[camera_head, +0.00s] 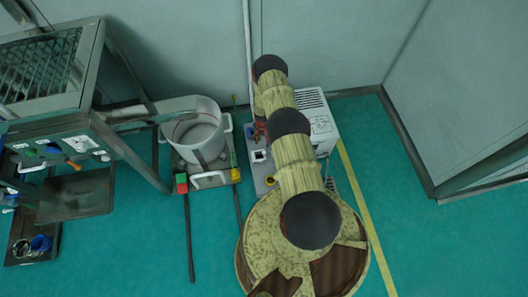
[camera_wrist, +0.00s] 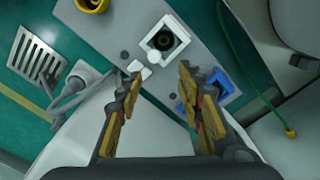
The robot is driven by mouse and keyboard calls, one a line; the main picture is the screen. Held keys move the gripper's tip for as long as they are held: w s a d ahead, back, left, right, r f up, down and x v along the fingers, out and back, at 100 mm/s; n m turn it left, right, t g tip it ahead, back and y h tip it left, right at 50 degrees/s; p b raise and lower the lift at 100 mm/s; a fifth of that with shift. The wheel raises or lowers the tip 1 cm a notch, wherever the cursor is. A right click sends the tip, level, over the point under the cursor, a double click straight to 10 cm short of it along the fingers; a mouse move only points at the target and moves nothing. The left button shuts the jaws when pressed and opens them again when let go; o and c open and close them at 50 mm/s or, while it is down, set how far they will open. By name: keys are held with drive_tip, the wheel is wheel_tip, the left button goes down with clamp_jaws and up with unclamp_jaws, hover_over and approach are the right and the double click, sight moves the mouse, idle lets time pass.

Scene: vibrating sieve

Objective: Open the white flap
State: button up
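My gripper (camera_wrist: 160,76) is open, its two fingers apart with nothing seen between them. Beyond the fingertips, a white square frame (camera_wrist: 180,30) surrounds a dark round opening on a grey panel (camera_wrist: 118,30). A small white piece (camera_wrist: 140,69) lies by the left fingertip; I cannot tell whether it is the flap or part of it, or whether they touch. In the head view the white square (camera_head: 258,156) sits on the grey unit beside the white machine (camera_head: 318,122). My arm hides part of that unit and most of my gripper there.
A blue part (camera_wrist: 222,84) is close to the right finger. A grey connector with a cable (camera_wrist: 84,76) and a yellow ring (camera_wrist: 92,4) are on the left. A grey bucket (camera_head: 198,135) stands left of the unit; a metal frame (camera_head: 150,108) is farther left.

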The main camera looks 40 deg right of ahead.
sight(264, 152)
drive_tip(key=f+b, duration=0.1)
drive_tip(key=f, duration=0.1)
drive_tip(key=f+b, duration=0.1)
drive_tip(key=f, duration=0.2)
drive_tip(key=s+f+b, duration=0.1)
drive_tip(key=f, duration=0.2)
drive_tip(key=shift+f, duration=0.85)
drive_tip(key=shift+c, duration=0.7)
drive_tip(key=c, duration=0.7)
clamp_jaws()
